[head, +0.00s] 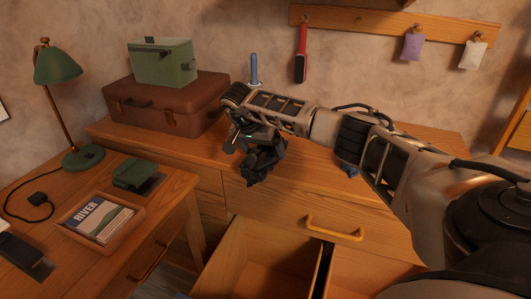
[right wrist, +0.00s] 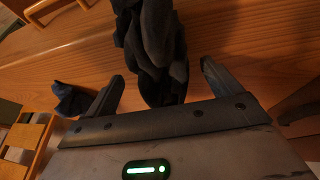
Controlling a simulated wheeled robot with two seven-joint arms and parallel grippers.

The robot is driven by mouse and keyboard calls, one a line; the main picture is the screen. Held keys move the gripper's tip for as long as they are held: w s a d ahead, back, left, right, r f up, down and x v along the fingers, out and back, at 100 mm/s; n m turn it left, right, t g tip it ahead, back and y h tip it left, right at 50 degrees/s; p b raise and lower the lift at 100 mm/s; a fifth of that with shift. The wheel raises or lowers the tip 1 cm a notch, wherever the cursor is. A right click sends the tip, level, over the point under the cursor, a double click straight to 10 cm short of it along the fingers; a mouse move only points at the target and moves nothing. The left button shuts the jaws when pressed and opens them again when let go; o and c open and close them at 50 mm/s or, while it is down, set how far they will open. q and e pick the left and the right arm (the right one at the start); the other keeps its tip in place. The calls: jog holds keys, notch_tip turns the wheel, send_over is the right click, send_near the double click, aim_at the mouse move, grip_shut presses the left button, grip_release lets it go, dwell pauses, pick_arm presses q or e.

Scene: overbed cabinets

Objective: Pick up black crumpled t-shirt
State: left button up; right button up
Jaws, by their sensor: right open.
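The black crumpled t-shirt (right wrist: 155,45) lies on the wooden dresser top in the right wrist view, its dark folds running between and beyond my fingertips. In the head view the dark cloth (head: 264,166) shows at the dresser's front edge, partly hidden by my gripper. My right gripper (right wrist: 162,72) is open, with one finger on each side of the cloth. In the head view my right gripper (head: 256,145) points down over the cloth; whether it touches is unclear. My left gripper is not in view.
A small dark blue cloth (right wrist: 73,99) lies apart. A brown suitcase (head: 165,105) with a green box (head: 162,63) stands left. Open drawers (head: 262,262) jut out below the dresser. A blue upright object (head: 254,70) stands behind my arm. A desk lamp (head: 58,65) stands far left.

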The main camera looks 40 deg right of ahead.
jog(key=shift+d+f, duration=0.2)
jog(key=shift+f, duration=0.35)
jog(key=c, duration=1.1)
jog(key=shift+r, duration=0.1)
jog(key=shift+c, duration=0.2)
